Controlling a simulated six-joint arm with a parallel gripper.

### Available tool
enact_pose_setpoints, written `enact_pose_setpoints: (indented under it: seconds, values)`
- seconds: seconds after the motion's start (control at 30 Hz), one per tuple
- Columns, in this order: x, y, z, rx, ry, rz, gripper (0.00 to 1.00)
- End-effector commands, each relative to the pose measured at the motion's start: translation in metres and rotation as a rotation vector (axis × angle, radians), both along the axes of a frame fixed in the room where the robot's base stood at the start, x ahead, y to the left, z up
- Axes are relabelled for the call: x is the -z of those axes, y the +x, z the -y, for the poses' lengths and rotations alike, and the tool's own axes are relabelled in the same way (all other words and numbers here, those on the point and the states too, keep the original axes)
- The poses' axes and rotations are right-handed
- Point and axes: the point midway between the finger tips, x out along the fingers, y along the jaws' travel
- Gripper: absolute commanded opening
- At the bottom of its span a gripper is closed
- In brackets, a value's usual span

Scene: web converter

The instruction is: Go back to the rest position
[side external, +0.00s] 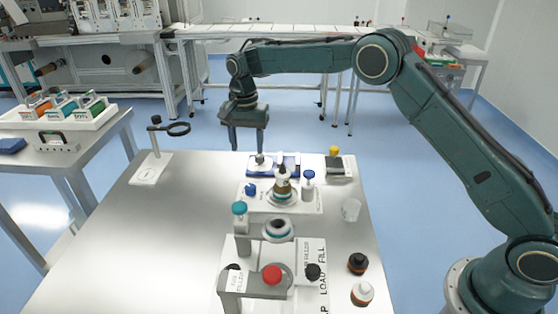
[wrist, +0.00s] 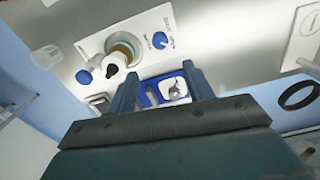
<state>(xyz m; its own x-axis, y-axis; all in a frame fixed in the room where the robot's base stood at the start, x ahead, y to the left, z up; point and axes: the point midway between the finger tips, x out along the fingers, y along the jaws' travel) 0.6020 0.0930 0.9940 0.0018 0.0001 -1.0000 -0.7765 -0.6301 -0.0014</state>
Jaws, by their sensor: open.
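My gripper (side external: 248,138) hangs pointing down above the far part of the table, near the blue-framed tray (side external: 262,171). In the wrist view its two fingers (wrist: 158,85) are spread with nothing held between them. The blue tray (wrist: 147,101) with a small metallic piece (wrist: 174,90) shows beyond and between the fingers. A gap shows between the fingertips and the tray in the side view.
A ring on a stand (side external: 176,128) rises at the table's left. A capping fixture with a red knob (side external: 271,275) stands in front. The table's left front (side external: 130,250) is clear.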

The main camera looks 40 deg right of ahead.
Motion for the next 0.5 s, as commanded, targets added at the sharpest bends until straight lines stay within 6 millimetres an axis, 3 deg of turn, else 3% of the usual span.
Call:
enact_pose_setpoints:
  seconds: [0.27,0.5]
  values:
    - [-0.022,-0.009,0.005,-0.031,0.002,0.020,0.52]
    - [-0.068,-0.035,0.017,-0.112,0.005,0.065,0.52]
